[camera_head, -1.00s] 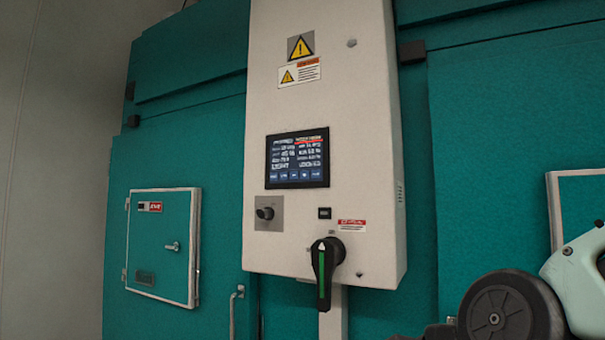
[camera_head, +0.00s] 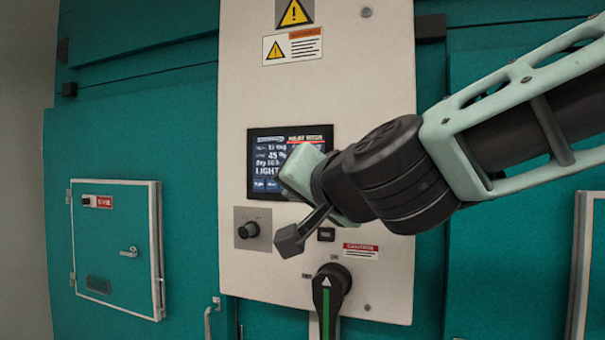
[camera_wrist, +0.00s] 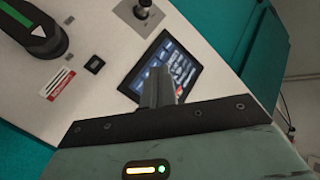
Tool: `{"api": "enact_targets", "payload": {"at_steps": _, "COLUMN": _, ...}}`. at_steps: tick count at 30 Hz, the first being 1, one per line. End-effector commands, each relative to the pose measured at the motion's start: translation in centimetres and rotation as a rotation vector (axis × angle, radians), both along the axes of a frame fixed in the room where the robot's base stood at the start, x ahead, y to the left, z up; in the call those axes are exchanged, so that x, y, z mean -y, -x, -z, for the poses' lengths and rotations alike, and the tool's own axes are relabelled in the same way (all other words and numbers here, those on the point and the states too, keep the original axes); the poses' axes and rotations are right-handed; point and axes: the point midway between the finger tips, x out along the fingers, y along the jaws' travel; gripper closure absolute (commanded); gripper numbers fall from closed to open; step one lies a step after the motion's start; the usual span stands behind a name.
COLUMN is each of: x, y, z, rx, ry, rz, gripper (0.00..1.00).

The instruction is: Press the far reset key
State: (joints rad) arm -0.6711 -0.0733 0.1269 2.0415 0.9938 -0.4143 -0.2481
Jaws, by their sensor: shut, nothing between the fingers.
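A small black square key (camera_head: 326,234) sits on the white control panel (camera_head: 385,100), below the screen. Its lettering is too small to read, so I cannot tell whether it is the reset key. It also shows in the wrist view (camera_wrist: 95,65), left of my fingers. My gripper (camera_head: 290,240) is shut and empty in front of the panel, its dark fingertips left of the key in the head view. In the wrist view its fingers (camera_wrist: 158,85) overlap the lit screen (camera_wrist: 178,62). I see no contact with the panel. My wrist hides part of the screen (camera_head: 262,150) in the head view.
A black rotary handle with a green stripe (camera_head: 328,300) juts out below the key. A small knob (camera_head: 248,230) is on the left. Teal chamber walls surround the panel, with a small framed door (camera_head: 115,245) at left. A red-white label (camera_head: 361,250) is right of the key.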

Motion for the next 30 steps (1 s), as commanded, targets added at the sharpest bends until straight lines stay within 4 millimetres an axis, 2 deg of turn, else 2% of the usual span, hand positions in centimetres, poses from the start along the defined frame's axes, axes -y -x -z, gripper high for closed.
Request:
{"api": "enact_targets", "payload": {"at_steps": 16, "x": 0.3, "y": -0.6, "z": -0.2, "rx": 0.003, "ry": -0.006, "rz": 0.008, "gripper": 1.00}}
{"api": "enact_targets", "payload": {"at_steps": 30, "x": 2.3, "y": -6.2, "z": -0.1, "rx": 0.005, "ry": -0.005, "rz": 0.009, "gripper": 1.00}}
